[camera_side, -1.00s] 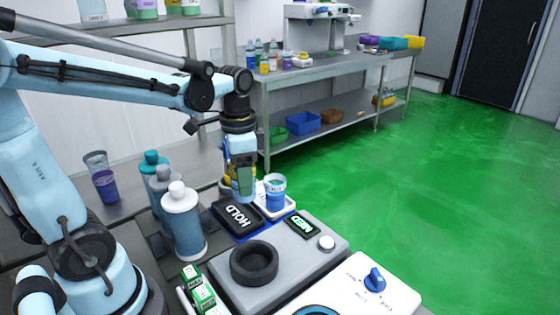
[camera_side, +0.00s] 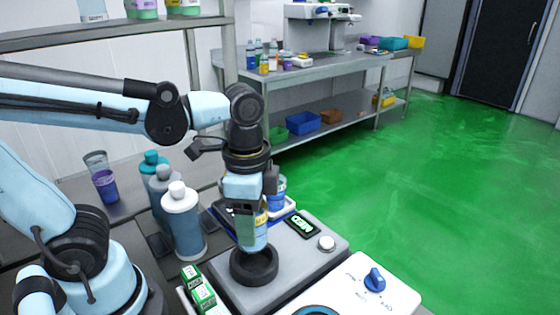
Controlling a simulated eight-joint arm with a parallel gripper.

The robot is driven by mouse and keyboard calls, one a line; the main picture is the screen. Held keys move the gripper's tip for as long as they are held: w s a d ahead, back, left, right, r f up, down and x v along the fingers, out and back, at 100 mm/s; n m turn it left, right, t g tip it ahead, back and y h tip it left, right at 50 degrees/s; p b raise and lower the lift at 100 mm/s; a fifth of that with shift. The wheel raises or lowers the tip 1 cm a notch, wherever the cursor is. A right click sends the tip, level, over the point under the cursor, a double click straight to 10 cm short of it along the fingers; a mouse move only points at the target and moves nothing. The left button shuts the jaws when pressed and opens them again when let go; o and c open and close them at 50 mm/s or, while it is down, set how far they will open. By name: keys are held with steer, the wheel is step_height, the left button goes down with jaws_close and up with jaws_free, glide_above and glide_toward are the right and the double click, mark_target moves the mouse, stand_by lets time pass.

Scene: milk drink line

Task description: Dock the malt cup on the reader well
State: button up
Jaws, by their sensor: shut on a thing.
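The cup with a yellow label (camera_side: 252,234), which I take to be the malt cup, hangs upright below my gripper (camera_side: 250,206). My gripper is shut on it, and the fingers partly cover it. The reader well is a black ring (camera_side: 254,268) on a grey reader box (camera_side: 308,256) with a small lit display (camera_side: 301,226). The cup's lower end overlaps the ring's opening in the picture. I cannot tell whether its bottom is inside the ring or just above it.
Another blue cup (camera_side: 279,187) stands on a white tray behind my gripper, partly hidden. Several bottles (camera_side: 183,225) stand close on the left. Small green boxes (camera_side: 203,296) lie at the front left. A white panel with a blue knob (camera_side: 374,280) is at front right.

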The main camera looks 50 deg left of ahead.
steer(key=shift+f, duration=2.5)
steer(key=shift+f, duration=0.6)
steer(key=o, duration=0.9)
step_height(320, 180, up, 11)
stand_by(0.4)
